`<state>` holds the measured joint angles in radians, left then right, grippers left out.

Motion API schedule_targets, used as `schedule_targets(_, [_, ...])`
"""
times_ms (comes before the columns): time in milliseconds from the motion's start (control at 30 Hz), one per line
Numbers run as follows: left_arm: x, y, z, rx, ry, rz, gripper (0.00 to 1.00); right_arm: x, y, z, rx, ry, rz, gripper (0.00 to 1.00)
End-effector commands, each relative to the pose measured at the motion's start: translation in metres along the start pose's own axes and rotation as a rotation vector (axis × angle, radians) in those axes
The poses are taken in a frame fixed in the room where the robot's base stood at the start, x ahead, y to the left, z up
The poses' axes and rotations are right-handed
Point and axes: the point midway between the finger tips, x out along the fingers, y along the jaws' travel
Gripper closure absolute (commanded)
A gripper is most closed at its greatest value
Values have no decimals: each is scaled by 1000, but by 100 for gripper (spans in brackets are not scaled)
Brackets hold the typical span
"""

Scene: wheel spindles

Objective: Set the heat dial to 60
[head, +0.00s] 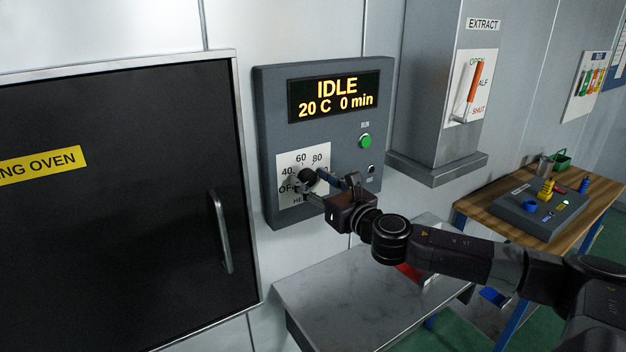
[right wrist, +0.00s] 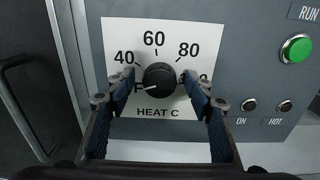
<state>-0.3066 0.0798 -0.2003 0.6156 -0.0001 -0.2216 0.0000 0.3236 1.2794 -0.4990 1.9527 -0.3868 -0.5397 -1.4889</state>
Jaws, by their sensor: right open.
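The heat dial (head: 307,176) is a round black knob on a white scale plate on the grey control panel (head: 265,110). In the right wrist view the dial (right wrist: 160,79) has a white pointer mark at its lower left, aimed towards OFF. The 60 mark is straight above the knob. My right gripper (head: 316,185) is at the dial. In the right wrist view its fingers (right wrist: 158,82) are open, one on each side of the knob, with gaps visible. The fingers partly hide OFF and the rightmost number. My left gripper is not in view.
The display (head: 333,95) reads IDLE, 20 C, 0 min. A green RUN button (head: 365,140) is right of the dial. The oven door handle (head: 220,232) is at the left. A grey shelf (head: 330,285) lies below, and an extract lever (head: 473,82) is at the upper right.

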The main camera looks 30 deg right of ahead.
Motion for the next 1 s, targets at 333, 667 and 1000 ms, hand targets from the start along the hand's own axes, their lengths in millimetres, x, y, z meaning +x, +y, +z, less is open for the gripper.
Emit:
schedule_targets(333, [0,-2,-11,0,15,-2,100,0,0,0,0,0,0,82])
schedule_targets(667, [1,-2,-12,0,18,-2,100,0,0,0,20,0,0,92])
schedule_targets(1000, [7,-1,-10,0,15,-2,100,0,-1,-2,202,0,0,92])
